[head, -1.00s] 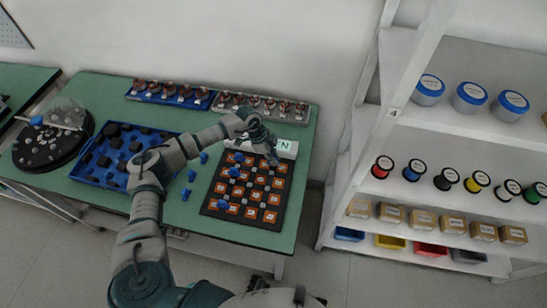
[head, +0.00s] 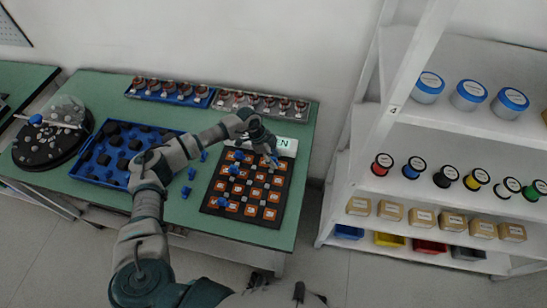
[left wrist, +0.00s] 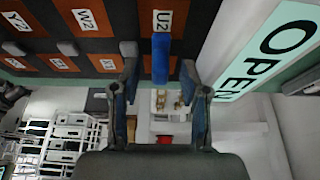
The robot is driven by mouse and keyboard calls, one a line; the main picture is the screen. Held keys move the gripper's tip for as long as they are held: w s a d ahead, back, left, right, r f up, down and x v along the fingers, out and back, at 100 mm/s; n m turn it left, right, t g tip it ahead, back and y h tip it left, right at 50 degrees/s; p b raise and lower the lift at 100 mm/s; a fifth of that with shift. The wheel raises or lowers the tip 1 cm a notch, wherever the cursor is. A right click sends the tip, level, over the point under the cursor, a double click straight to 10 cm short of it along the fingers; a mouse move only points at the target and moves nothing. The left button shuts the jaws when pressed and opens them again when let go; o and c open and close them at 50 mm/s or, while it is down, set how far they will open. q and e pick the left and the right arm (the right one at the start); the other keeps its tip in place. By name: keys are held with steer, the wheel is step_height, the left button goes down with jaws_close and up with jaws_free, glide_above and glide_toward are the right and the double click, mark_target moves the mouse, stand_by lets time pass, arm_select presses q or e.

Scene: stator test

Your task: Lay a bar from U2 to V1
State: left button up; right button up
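The dark board with orange tiles (head: 247,190) lies at the front right of the green table. The U2 tile (left wrist: 163,18) shows at the top of the left wrist view; no V1 label is readable. A blue bar (left wrist: 160,58) lies across the near part of U2, between my left gripper's fingertips (left wrist: 159,78), with a gap on each side. Its far end on the board is hard to make out. The bar (head: 275,160) also shows at the board's back right in the head view, just below my left gripper (head: 270,152). My right gripper is not seen.
An OPEN sign (left wrist: 265,50) sits close behind the board. A blue tray (head: 88,168) and a white shelf (head: 450,135) flank the area.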

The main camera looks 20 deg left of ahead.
arm_select(q)
steer(key=v, duration=1.2)
stand_by(0.8)
